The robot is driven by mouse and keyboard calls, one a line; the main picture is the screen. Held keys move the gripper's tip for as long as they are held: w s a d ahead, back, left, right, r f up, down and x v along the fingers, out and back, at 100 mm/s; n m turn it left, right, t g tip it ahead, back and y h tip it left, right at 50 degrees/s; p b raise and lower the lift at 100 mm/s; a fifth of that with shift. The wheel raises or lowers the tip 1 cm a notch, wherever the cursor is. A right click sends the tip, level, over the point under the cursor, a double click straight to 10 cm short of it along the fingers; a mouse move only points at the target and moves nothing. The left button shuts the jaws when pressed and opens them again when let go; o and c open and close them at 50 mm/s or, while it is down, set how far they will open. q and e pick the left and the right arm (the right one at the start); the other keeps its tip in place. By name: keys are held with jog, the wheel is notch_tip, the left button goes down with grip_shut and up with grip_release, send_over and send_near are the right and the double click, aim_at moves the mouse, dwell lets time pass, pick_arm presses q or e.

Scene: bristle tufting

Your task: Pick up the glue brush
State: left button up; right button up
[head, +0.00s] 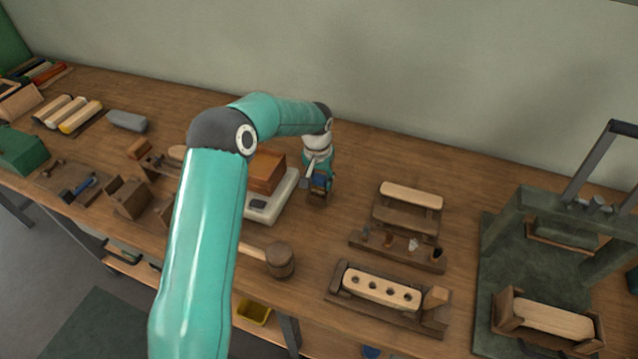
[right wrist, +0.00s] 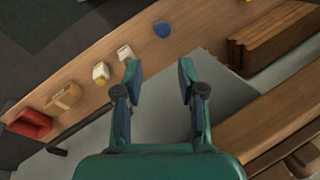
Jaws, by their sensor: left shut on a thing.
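My left gripper (head: 318,184) points down near the middle of the bench, just right of the grey scale with a reddish-brown block. It is shut on a slim thing, which I take to be the glue brush; the fingers hide almost all of it.
The grey scale (head: 257,206) stands close left of the left gripper. A wooden mallet (head: 279,260) lies in front. To the right are a rack (head: 396,254) with small pots, a jig with a drilled brush block (head: 381,289) and a green press (head: 528,252).

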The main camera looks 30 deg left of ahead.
aim_at(320, 177)
pick_arm(q)
notch_tip(320, 177, up, 18)
jog(key=shift+b, duration=0.45)
jog(key=shift+r, duration=0.1)
jog(key=o, duration=0.4)
jog(key=c, duration=0.3)
jog(key=shift+c, duration=0.2)
